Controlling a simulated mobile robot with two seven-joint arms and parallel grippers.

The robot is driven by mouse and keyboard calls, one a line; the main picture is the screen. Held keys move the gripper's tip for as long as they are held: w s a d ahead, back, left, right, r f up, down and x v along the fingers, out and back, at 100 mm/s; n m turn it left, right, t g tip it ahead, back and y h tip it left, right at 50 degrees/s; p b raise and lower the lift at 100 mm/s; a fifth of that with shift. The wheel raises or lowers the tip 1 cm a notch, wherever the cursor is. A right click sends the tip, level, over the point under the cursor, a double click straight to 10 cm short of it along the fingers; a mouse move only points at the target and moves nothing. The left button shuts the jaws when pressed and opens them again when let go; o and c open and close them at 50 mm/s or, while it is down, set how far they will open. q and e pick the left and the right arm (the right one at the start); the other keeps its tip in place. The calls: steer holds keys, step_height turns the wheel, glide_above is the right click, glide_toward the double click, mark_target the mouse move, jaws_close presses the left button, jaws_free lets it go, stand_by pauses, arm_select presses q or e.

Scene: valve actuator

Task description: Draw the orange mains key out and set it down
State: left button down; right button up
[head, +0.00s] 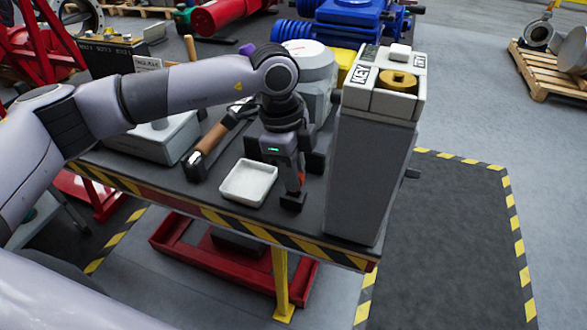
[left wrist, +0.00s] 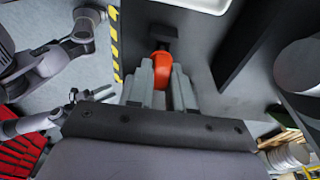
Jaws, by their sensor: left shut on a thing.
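My left gripper (head: 297,190) points down over the workbench, between the white tray and the tall grey cabinet. It is shut on the orange key (head: 302,178), most of which the fingers hide in the head view. In the left wrist view the orange key (left wrist: 160,66) sits between the fingers. A small black piece (left wrist: 163,33) lies just beyond the key; I cannot tell whether it is part of the key or touches the bench. The cabinet top has a KEY label and a brass round fitting (head: 397,82).
The shallow white tray (head: 249,201) lies just left of my left gripper. A hammer-like tool (head: 214,138) lies beyond it. The tall grey cabinet (head: 366,170) stands close on the right. The bench's striped front edge (head: 240,228) is near; a light grey actuator housing (head: 318,75) stands behind.

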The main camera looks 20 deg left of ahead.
arm_select(q)
steer(key=shift+f+b, duration=0.55)
steer(key=shift+f, duration=0.35)
steer(key=c, duration=0.9)
jaws_free()
steer(key=shift+c, duration=0.2)
steer(key=shift+a+r+b, duration=0.1)
steer(key=shift+a+r, duration=0.05)
steer(key=shift+r, duration=1.05)
steer(key=shift+a+r+b, duration=0.1)
steer(key=shift+a+r, duration=0.1)
steer(key=shift+r, duration=0.95)
steer(key=shift+a+r+b, duration=0.1)
steer(key=shift+a+r, duration=0.05)
steer(key=shift+r, duration=1.05)
